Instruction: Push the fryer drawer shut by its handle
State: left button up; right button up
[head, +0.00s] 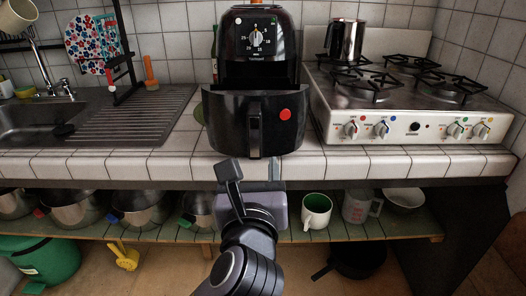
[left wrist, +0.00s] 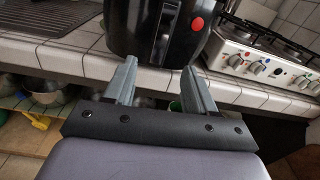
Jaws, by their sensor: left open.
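The black air fryer (head: 258,35) stands on the white tiled counter between the sink and the stove. Its drawer (head: 225,122) is pulled out towards me, with a gap showing above its front. The drawer has a vertical black handle (head: 255,130) and a red round sticker to the right of it. My left gripper (head: 250,172) is open and empty, in front of and below the handle, apart from it. In the left wrist view the handle (left wrist: 163,42) shows ahead, beyond and between the two fingertips (left wrist: 160,72). My right gripper is not in view.
A white stove (head: 400,125) with a metal pot stands to the right. A sink with a ridged drainboard (head: 135,120) lies to the left. The counter's front edge (head: 180,165) runs below the fryer. Bowls, pans and mugs (head: 316,211) sit on the shelf underneath.

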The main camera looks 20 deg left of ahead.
aim_at(254, 141)
pick_arm(q)
jog(key=shift+m, duration=0.3)
jog(key=x, duration=0.4)
jog(key=r+x, duration=0.1)
jog(key=x, duration=0.2)
jog(key=shift+s+a+r, duration=0.1)
grip_shut()
